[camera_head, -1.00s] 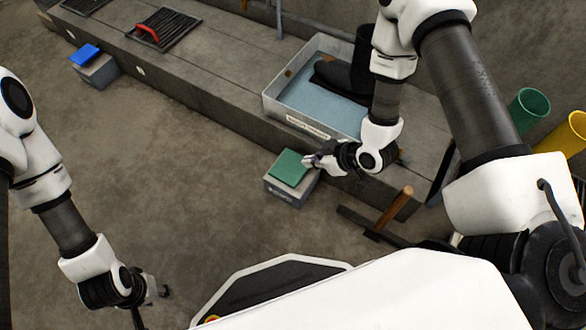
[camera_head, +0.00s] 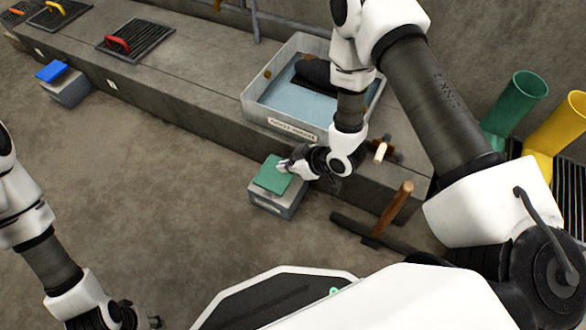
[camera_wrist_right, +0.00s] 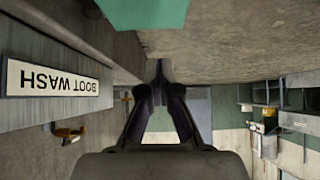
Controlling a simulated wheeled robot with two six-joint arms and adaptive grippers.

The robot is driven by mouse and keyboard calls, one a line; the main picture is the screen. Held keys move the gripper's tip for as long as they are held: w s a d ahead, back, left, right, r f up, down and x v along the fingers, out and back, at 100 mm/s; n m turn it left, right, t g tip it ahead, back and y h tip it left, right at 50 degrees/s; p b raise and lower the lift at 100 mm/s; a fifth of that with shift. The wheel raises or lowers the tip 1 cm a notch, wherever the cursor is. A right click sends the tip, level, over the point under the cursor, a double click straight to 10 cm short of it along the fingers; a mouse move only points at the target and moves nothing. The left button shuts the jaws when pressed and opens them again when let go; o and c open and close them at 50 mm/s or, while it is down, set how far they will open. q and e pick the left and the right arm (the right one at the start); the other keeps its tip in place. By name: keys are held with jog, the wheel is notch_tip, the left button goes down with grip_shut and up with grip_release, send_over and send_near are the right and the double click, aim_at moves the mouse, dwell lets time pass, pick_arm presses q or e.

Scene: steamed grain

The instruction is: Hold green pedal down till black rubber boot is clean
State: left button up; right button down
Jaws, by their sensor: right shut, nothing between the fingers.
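The green pedal (camera_head: 268,178) sits on a grey box (camera_head: 277,205) on the floor before the ledge. My right gripper (camera_head: 283,167) is shut and empty, its fingertips over the pedal's right part. In the right wrist view the closed fingertips (camera_wrist_right: 159,68) show near the green pedal (camera_wrist_right: 140,12). I cannot tell whether they touch it or whether it is pressed. The black rubber boot (camera_head: 315,72) lies in the boot-wash basin (camera_head: 250,98), partly hidden by my right arm; I cannot see how clean it is. My left gripper (camera_head: 150,322) is at the bottom left, partly cut off.
A labelled BOOT WASH plate (camera_wrist_right: 50,78) is on the basin front. A wooden-handled tool (camera_head: 393,212) leans right of the pedal. The floor left is clear.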

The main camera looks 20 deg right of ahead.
aim_at(269, 176)
jog(key=b+x, duration=0.2)
jog(key=x, duration=0.2)
jog(key=shift+f, duration=0.4)
notch_tip(269, 176, down, 3)
jog(key=shift+w+a+r+b, duration=0.1)
jog(key=shift+w+b, duration=0.1)
jog(key=shift+b, duration=0.85)
jog(key=shift+f+b, duration=0.35)
jog(key=shift+f, duration=0.15)
pick_arm(q)
notch_tip(269, 176, down, 6)
jog(key=shift+w+r, duration=0.15)
jog(key=shift+r, duration=0.1)
